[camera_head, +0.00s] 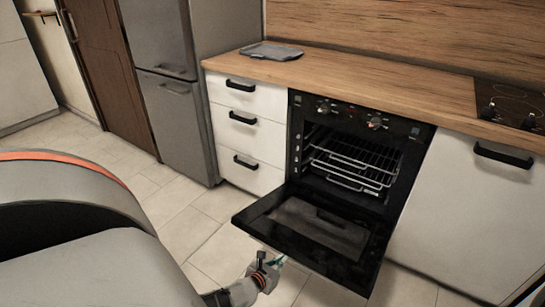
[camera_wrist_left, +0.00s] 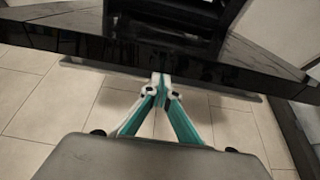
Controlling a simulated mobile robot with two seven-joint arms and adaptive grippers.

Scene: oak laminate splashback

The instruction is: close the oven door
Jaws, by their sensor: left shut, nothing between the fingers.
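The black oven (camera_head: 345,150) is built into the counter, and its door (camera_head: 315,228) is open, folded down nearly flat. The racks inside show above the door. My left gripper (camera_head: 277,261) is just below and in front of the door's front edge, toward its left part. In the left wrist view the closed fingertips (camera_wrist_left: 160,84) are at the edge of the dark door (camera_wrist_left: 60,40). The fingers are shut and hold nothing. I cannot tell whether they touch the door. My right gripper is not in view.
White drawers (camera_head: 245,125) with black handles stand left of the oven, and a white cabinet (camera_head: 465,215) stands to its right. A grey fridge (camera_head: 175,100) is farther left. A grey flat item (camera_head: 271,51) lies on the wooden counter. The tiled floor (camera_head: 205,235) before the drawers is clear.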

